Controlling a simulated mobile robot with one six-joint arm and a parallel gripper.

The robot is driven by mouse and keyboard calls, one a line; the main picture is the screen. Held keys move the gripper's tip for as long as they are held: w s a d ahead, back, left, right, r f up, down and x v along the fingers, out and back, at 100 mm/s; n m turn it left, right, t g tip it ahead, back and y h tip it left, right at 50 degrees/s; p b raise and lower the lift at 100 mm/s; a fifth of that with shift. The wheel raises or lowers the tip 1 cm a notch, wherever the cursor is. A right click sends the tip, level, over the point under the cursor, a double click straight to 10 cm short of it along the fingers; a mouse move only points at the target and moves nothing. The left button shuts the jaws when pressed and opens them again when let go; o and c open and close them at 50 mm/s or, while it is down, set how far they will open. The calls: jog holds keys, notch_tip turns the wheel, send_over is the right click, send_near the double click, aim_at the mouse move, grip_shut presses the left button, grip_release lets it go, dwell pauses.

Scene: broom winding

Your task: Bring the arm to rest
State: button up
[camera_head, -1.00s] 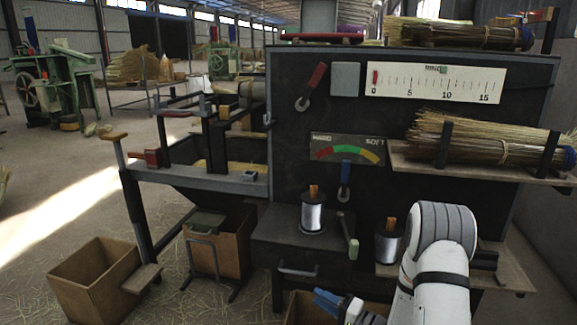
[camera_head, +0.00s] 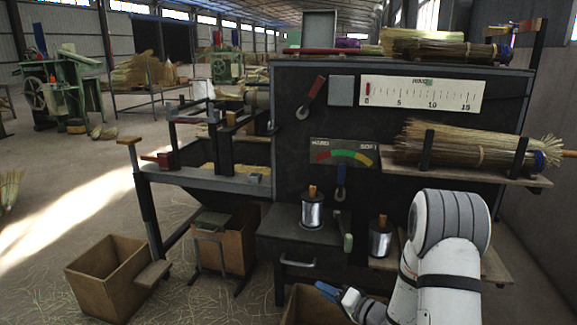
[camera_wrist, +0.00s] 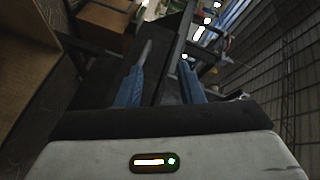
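My arm (camera_head: 447,240) is folded low at the right of the head view, its white elbow with grey bands in front of the bench's lower right. My gripper (camera_head: 338,293) has blue fingers and hangs low before the bench, above a cardboard box at the bottom edge. In the wrist view my gripper (camera_wrist: 163,78) shows its two blue fingers apart. I see nothing held between them. The wrist's underside is out of view.
The dark bench (camera_head: 290,150) carries wire spools (camera_head: 312,212) and a shelf with a straw bundle (camera_head: 470,148). Open boxes stand at its lower left (camera_head: 108,275) and under its frame (camera_head: 222,248). Free straw-strewn floor (camera_head: 60,215) lies to the left.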

jog(key=s+d+r+n+g+h+p, duration=0.1)
jog(key=s+d+r+h+p, duration=0.25)
jog(key=r, duration=0.55)
jog(key=d+r+h+p, duration=0.2)
jog(key=r+h+p, duration=0.3)
jog(key=r+p, duration=0.3)
jog(key=s+d+r+n+g+h+p, duration=0.1)
jog(key=d+r+h+p, duration=0.25)
jog(key=r, duration=0.65)
jog(key=s+a+r+n+g+p, duration=0.1)
jog(key=s+r+p, duration=0.5)
jog(key=s, duration=0.6)
jog(key=s+a+r+n+g+p, duration=0.1)
jog(key=s+a+r+g+p, duration=0.2)
jog(key=s+r, duration=0.7)
jog(key=s+g+p, duration=0.2)
jog(key=shift+s+a+g+p, duration=0.2)
jog(key=shift+a+g+p, duration=0.15)
jog(key=shift+g+p, duration=0.05)
